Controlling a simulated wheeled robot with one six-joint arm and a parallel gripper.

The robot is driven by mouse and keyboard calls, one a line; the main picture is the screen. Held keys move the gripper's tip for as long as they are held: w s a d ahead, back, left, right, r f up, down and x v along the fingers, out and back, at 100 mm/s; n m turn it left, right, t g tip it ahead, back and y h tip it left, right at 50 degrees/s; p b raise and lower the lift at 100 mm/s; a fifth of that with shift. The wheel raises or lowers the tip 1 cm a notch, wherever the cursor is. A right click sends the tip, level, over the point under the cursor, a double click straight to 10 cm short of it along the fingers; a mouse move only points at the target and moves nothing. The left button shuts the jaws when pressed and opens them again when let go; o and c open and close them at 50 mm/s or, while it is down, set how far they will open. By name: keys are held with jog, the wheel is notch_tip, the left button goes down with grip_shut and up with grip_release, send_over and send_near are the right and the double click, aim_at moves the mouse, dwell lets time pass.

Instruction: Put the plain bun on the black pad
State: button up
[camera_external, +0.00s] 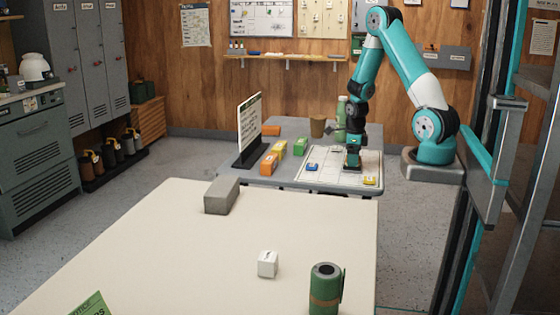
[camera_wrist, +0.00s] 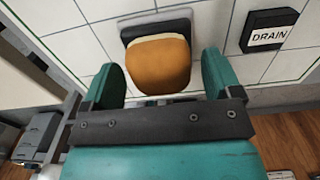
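The bun (camera_wrist: 158,66) is smooth and orange-brown with a pale edge, in the middle of the wrist view. A black pad (camera_wrist: 133,32) shows behind and partly under it; the bun covers most of it. I cannot tell whether the bun touches the pad. My gripper (camera_wrist: 163,76) has its two teal fingers apart, one on each side of the bun, with a gap at the right finger. In the external view my gripper (camera_external: 352,168) points straight down, low over the white gridded board (camera_external: 335,178). The bun is not discernible there.
A black block labelled DRAIN (camera_wrist: 270,30) lies right of the bun. Blue (camera_external: 312,167) and yellow (camera_external: 370,180) pieces lie on the board. Orange, yellow and green blocks, an upright sign (camera_external: 249,130), a brown cup (camera_external: 317,126) and a green bottle (camera_external: 341,112) stand around it.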

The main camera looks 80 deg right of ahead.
notch_tip(320, 180, up, 12)
jog(key=p, duration=0.2)
jog(key=w+a+r+n+t+y, duration=0.1)
jog(key=w+a+r+n, duration=0.15)
jog(key=a+n, duration=0.75)
jog(key=w+a+r+n+y, duration=0.1)
jog(key=a+r+n, duration=0.3)
jog(key=a+n, duration=0.65)
jog(key=s+a+r+n+y, duration=0.1)
jog(key=s+a+n, duration=0.4)
jog(key=n, duration=0.6)
jog(key=s+a+r+n+g+y, duration=0.1)
jog(key=s+a+r+n, duration=0.3)
jog(key=a+n, duration=0.6)
jog(key=shift+s+r+n, duration=0.15)
jog(key=shift+s+n, duration=0.55)
jog(key=shift+n, duration=0.15)
